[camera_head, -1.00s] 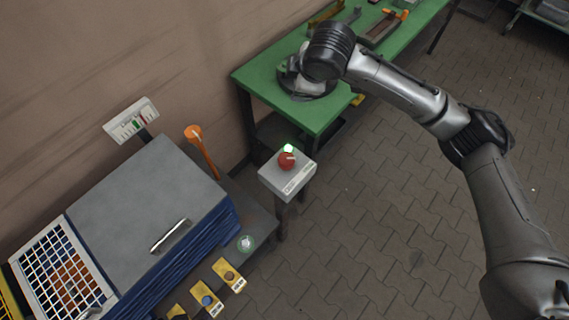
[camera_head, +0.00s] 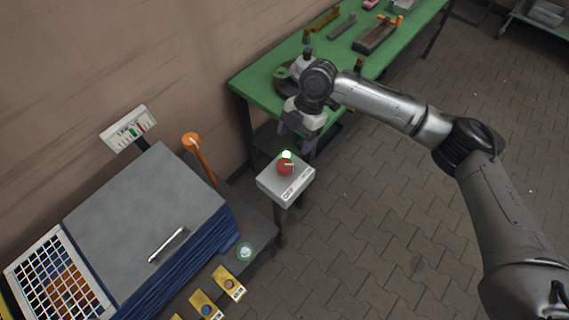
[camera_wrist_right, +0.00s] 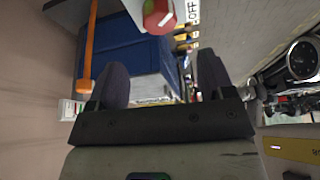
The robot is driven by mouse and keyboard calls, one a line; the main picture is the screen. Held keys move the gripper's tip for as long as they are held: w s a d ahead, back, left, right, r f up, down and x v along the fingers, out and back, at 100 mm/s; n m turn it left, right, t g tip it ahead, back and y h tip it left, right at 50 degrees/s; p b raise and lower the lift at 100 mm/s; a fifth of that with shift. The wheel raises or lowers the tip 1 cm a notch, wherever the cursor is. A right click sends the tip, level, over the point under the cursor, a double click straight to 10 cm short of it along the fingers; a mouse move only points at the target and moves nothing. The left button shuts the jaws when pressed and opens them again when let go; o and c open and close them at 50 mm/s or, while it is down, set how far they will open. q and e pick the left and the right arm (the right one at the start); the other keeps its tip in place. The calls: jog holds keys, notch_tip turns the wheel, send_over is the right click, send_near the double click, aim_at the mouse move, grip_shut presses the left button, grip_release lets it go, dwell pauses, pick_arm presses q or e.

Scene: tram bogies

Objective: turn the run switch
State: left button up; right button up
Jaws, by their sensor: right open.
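The run switch is a red knob (camera_head: 285,168) with a pale pointer mark, on top of a grey box (camera_head: 268,184) on a post. A lit green lamp (camera_head: 287,154) sits just behind the knob. My right gripper (camera_head: 296,138) is open and empty, pointing down, above and just behind the box, apart from the knob. In the right wrist view the knob (camera_wrist_right: 158,14) shows at the top edge, beyond the two spread fingers (camera_wrist_right: 162,72), beside a white label reading OFF (camera_wrist_right: 194,12). My left gripper is out of view.
A green workbench (camera_head: 262,82) with tools stands behind the box. An orange-topped lever (camera_head: 192,141) and a grey-topped blue cabinet (camera_head: 140,205) stand at left. Yellow tags (camera_head: 229,284) lie in front.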

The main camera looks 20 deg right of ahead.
aim_at(284, 164)
jog(key=b+x, duration=0.1)
jog(key=x, duration=0.7)
jog(key=shift+s+a+f, duration=0.1)
jog(key=shift+a+f, duration=0.05)
jog(key=shift+f, duration=0.2)
jog(key=shift+x, duration=0.8)
jog(key=c, duration=0.9)
jog(key=shift+r+p, duration=0.2)
jog(key=shift+p, duration=0.35)
jog(key=m+t+p, duration=0.1)
jog(key=m+p, duration=0.3)
jog(key=p, duration=0.2)
jog(key=m+t+p, duration=0.2)
jog(key=m+p, duration=0.3)
jog(key=p, duration=0.2)
jog(key=m+t+p, duration=0.2)
jog(key=m+p, duration=0.2)
jog(key=p, duration=0.3)
jog(key=shift+a+r+m+h, duration=0.1)
jog(key=shift+a+m+h, duration=0.05)
jog(key=shift+m+h, duration=0.25)
jog(key=shift+m+h+p, duration=0.3)
jog(key=shift+m+p, duration=0.8)
jog(key=shift+p, duration=0.05)
jog(key=shift+t, duration=0.3)
